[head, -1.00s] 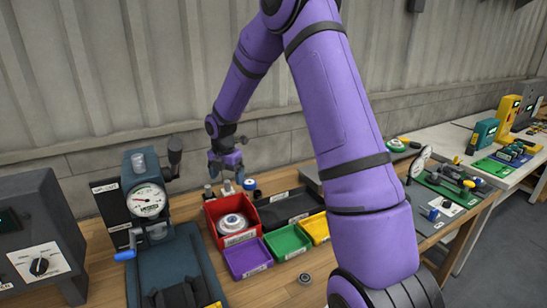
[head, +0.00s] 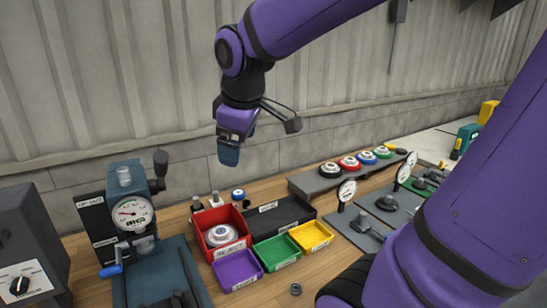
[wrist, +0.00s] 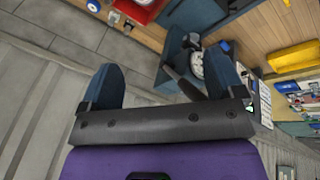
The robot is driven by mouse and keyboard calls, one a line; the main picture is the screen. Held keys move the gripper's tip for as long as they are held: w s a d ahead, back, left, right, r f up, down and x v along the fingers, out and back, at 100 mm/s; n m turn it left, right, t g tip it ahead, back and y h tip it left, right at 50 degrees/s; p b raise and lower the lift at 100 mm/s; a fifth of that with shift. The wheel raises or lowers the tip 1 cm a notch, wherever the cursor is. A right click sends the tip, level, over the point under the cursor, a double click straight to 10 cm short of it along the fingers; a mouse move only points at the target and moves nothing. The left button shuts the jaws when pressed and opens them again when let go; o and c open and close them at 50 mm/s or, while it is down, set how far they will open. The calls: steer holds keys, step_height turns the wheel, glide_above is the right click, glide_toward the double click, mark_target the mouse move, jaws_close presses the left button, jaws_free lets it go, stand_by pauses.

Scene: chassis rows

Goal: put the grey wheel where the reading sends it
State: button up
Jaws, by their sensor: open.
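A pale grey wheel (head: 222,236) lies flat inside the red bin (head: 238,252), whose front label seems to read REJECT. A round gauge dial (head: 132,213) sits on the blue-grey press-like tester at the left; its needle is too small to read surely. The dial also shows in the wrist view (wrist: 197,64). My gripper (head: 229,157) hangs in the air above and behind the red bin, well clear of it. In the wrist view my gripper (wrist: 160,82) has its fingers apart with nothing between them.
Purple (head: 237,270), green (head: 277,251) and yellow (head: 311,236) bins and a black tray (head: 278,217) adjoin the red one. Several coloured wheels stand on a grey shelf (head: 318,181) behind. A small dark ring (head: 295,289) lies on the bench. Dial stands (head: 346,191) are at right.

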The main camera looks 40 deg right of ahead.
steer(key=s+a+m+t+y, duration=0.1)
steer(key=s+m, duration=0.5)
steer(key=s, duration=0.6)
steer(key=shift+a+r+m, duration=0.25)
steer(key=shift+r+m, duration=0.15)
steer(key=shift+w, duration=0.1)
